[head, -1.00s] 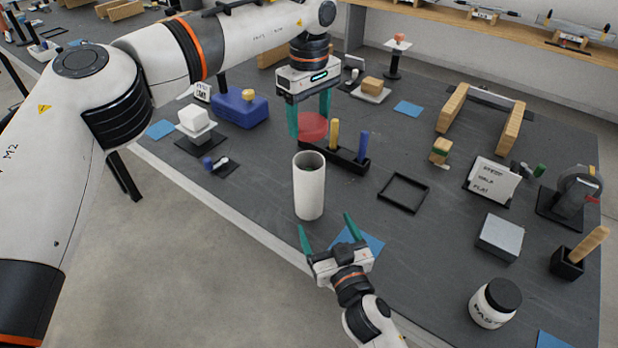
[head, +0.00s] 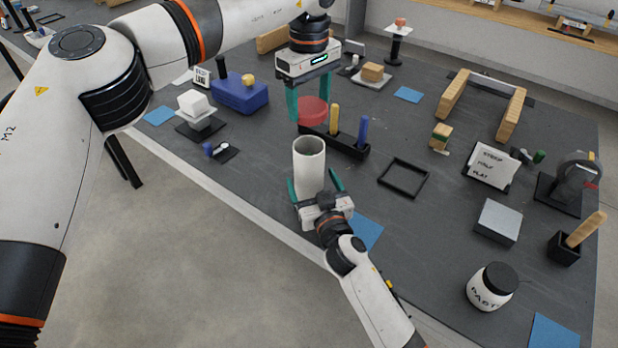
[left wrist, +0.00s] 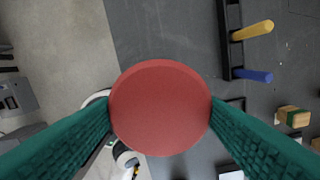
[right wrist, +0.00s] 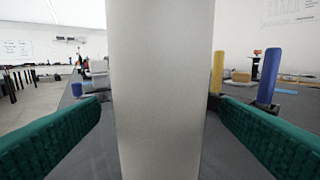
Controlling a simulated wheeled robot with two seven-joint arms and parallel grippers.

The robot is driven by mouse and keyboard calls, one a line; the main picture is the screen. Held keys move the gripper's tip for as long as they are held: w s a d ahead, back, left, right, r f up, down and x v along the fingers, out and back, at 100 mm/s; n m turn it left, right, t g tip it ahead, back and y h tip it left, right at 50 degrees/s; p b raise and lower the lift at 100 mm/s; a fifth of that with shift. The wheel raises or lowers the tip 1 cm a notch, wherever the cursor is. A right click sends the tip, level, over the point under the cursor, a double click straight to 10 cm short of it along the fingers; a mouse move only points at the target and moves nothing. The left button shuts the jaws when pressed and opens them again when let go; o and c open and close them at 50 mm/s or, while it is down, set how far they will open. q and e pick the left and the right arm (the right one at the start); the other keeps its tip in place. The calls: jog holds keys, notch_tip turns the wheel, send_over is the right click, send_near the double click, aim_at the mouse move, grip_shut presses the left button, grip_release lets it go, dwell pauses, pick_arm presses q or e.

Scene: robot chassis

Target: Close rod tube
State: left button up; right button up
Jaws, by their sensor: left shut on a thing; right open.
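The white tube (head: 309,160) stands upright near the table's front edge, its open top facing up; it also fills the middle of the right wrist view (right wrist: 155,90). A red round cap (head: 312,111) is held by my left gripper (head: 310,104), just above and behind the tube's mouth in the head view. In the left wrist view the red cap (left wrist: 160,107) sits between both green fingers and hides most of the tube. My right gripper (head: 315,186) is open, with one finger on each side of the tube's lower part. Gaps show between fingers and tube.
A black rack (head: 350,150) with a yellow rod (head: 334,119) and a blue rod (head: 363,133) stands close behind the tube. A black square frame (head: 404,178) lies to the right. A white jar (head: 492,288) stands front right.

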jog(key=shift+x, duration=1.4)
jog(key=c, duration=1.5)
pick_arm(q)
jog(key=shift+f, duration=2.5)
